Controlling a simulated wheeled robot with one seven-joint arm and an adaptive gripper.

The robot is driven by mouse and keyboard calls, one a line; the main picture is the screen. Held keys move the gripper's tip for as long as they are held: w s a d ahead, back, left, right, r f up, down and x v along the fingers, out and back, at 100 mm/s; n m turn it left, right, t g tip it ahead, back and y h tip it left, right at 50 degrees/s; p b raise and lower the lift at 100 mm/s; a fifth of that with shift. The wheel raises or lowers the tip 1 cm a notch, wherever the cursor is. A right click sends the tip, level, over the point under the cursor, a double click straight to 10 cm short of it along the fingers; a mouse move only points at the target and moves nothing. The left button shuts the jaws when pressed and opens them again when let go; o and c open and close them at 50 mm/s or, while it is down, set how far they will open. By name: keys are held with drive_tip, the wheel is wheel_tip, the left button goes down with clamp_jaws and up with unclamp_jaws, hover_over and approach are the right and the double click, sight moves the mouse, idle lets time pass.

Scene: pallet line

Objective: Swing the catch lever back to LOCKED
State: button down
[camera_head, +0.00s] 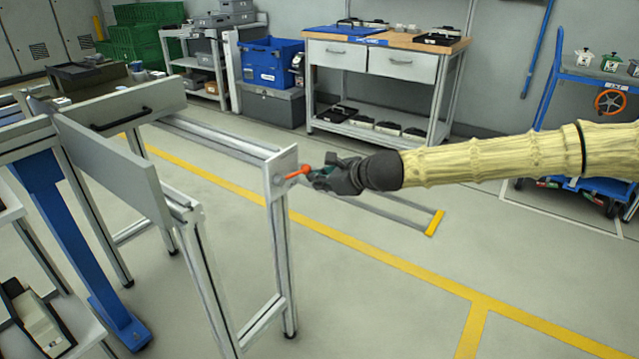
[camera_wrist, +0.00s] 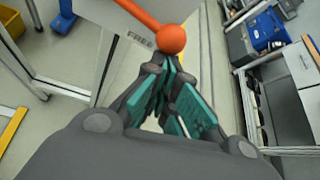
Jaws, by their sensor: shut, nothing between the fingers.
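The catch lever (camera_head: 298,172) is a short orange-red bar with a round ball at its end. It sits on a grey end plate (camera_head: 280,170) on the post of the aluminium frame and points right, tilted slightly up, in the head view. My gripper (camera_head: 318,177) is at the ball from the right. In the wrist view the ball (camera_wrist: 171,39) is just beyond the tips of my gripper (camera_wrist: 166,64), whose teal-padded fingers are together and empty. I cannot tell whether they touch the ball. The word FREE (camera_wrist: 140,40) shows on the plate beside the lever; no LOCKED mark is visible.
The frame's upright post (camera_head: 280,260) stands below the plate. A grey panel gate (camera_head: 110,165) is at left. A workbench (camera_head: 385,65) and blue bin (camera_head: 270,62) stand behind. The floor below my arm is mostly clear, with yellow lines.

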drive_tip(key=shift+r, duration=0.15)
drive_tip(key=s+a+r+n+t+b, duration=0.1)
drive_tip(key=s+r+n+t+b, duration=0.1)
drive_tip(key=r+n+t+b, duration=0.2)
drive_tip(key=s+a+r+n+t+b, duration=0.2)
drive_tip(key=s+r+n+t+b, duration=0.1)
drive_tip(key=n, duration=0.5)
drive_tip(key=shift+a+r+n+t+h+b, duration=0.4)
drive_tip(key=shift+r+t, duration=0.7)
drive_tip(key=shift+r, duration=0.7)
drive_tip(key=shift+d, duration=0.1)
